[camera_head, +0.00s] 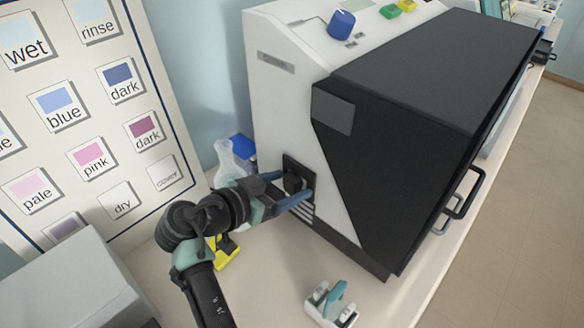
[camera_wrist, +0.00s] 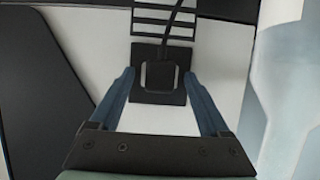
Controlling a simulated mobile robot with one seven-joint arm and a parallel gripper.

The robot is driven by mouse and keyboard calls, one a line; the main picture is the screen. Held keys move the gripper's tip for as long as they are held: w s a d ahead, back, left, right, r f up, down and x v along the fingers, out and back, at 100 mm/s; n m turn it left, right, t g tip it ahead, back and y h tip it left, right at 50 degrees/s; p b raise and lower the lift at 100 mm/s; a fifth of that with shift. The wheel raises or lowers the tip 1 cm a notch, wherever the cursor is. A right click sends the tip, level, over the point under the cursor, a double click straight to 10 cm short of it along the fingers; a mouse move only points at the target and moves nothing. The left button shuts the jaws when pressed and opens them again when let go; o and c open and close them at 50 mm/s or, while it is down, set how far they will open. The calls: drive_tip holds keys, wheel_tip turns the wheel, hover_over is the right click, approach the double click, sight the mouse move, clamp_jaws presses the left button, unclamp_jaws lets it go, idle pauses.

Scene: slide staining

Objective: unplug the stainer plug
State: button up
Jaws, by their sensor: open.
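The stainer (camera_head: 290,110) is a large white and black machine on the bench. On its left side a black socket plate holds the black plug (camera_head: 292,183). In the wrist view the plug (camera_wrist: 158,76) is a squarish black block seated on the plate (camera_wrist: 160,97), with a dark cord running upward past vent slots. My gripper (camera_head: 290,190) is at the socket with its blue fingers open, one on each side of the plug. In the wrist view the fingers of my gripper (camera_wrist: 159,78) show gaps to the plug on both sides. The exact depth of the fingertips is unclear.
A teal and white device (camera_head: 332,303) stands on the bench in front of the stainer. A yellow item (camera_head: 222,252) and a clear bottle (camera_head: 229,160) are near my arm. A board of labelled colour cards (camera_head: 88,105) is at the left, with a grey box (camera_head: 70,285) below it.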

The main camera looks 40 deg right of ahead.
idle(0.5)
clamp_jaws()
idle(0.3)
drive_tip(key=shift+a, duration=0.1)
drive_tip(key=shift+s+a+b, duration=0.15)
drive_tip(key=shift+s+a, duration=0.05)
drive_tip(key=shift+a, duration=1.25)
drive_tip(key=shift+s+a+b, duration=0.15)
drive_tip(key=shift+s+a, duration=0.05)
drive_tip(key=shift+a, duration=1.2)
